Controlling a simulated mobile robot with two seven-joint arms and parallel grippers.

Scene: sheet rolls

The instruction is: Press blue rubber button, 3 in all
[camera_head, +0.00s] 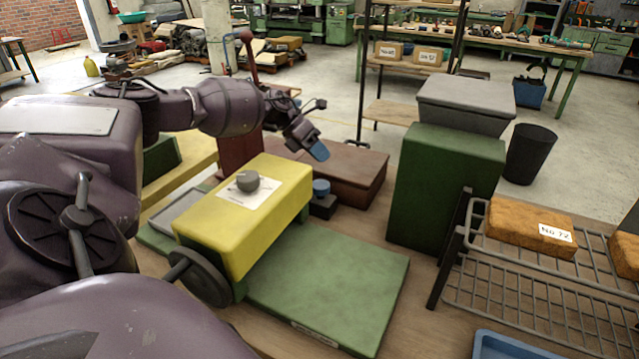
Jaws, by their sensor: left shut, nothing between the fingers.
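The blue rubber button (321,186) is a small round cap on a dark block, beside the right end of the yellow machine housing (215,222). My left gripper (318,151) reaches in from the left over the housing. Its blue-tipped fingers are shut and empty, pointing down and to the right. The fingertips are above the button in the picture and apart from it. How far apart in depth is hard to tell. My right gripper is out of view.
The housing carries a grey knob (248,181) and a handwheel (199,277) over a green base plate (330,290). A reddish-brown box (350,172) lies behind the button. A tall green block (440,190) and a wire rack (520,300) stand to the right.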

